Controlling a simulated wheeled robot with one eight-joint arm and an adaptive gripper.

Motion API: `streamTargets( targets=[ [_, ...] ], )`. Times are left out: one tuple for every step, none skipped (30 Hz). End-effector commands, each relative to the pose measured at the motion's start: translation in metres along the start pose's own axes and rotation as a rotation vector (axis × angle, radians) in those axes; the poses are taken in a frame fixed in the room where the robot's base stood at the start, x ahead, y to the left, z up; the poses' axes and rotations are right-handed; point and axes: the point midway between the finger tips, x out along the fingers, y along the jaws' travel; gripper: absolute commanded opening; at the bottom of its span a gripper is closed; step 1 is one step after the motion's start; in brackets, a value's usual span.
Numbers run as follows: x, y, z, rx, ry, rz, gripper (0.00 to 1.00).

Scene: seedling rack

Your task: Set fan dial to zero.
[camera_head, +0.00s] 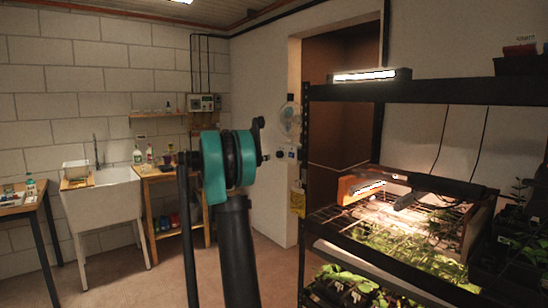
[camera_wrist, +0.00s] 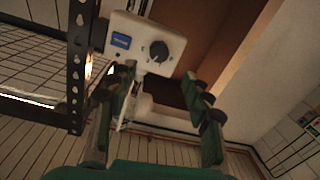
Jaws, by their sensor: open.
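In the wrist view a white control box (camera_wrist: 145,42) carries a round black dial (camera_wrist: 159,51) and a small blue panel (camera_wrist: 121,41) to its left. The dial's pointer setting is too small to read. My gripper (camera_wrist: 158,82) is open, with its two green and dark fingers spread below the box. The dial lies just beyond the gap between the fingertips, and nothing is held. In the head view a fan (camera_head: 290,120) is mounted by the doorway, with a small pale box (camera_head: 289,153) below it. My arm hides the area just left of these.
A black shelf rack (camera_head: 430,91) with lit seedlings stands at the right; its post (camera_wrist: 79,65) is close left of the box in the wrist view. A doorway (camera_head: 340,100) opens behind. A sink (camera_head: 100,197) and wooden tables stand left. The floor between is clear.

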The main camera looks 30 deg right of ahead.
Motion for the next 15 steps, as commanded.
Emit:
streamTargets(
  targets=[
    [0.011,0.001,0.0,0.0,-0.001,0.003,0.5],
    [0.017,0.001,0.0,0.0,-0.001,0.002,0.5],
    [0.025,0.001,0.0,0.0,-0.001,0.003,0.5],
    [0.031,0.001,0.0,0.0,-0.001,0.003,0.5],
    [0.037,0.001,0.0,0.0,-0.001,0.002,0.5],
    [0.044,0.001,0.0,0.0,-0.001,0.002,0.5],
    [0.05,0.001,0.0,0.0,-0.001,0.003,0.5],
    [0.054,0.001,0.0,0.0,-0.001,0.003,0.5],
    [0.06,0.001,0.0,0.0,-0.001,0.002,0.5],
    [0.065,0.001,0.0,0.0,-0.001,0.001,0.5],
    [0.069,0.001,0.0,0.0,-0.001,0.002,0.5],
    [0.074,0.0,0.0,0.0,-0.001,0.002,0.5],
    [0.076,0.0,0.0,0.0,-0.001,0.001,0.5],
    [0.079,0.0,0.0,0.0,-0.001,0.001,0.5],
    [0.082,0.0,0.0,-0.001,-0.001,0.0,0.5]
  ],
)
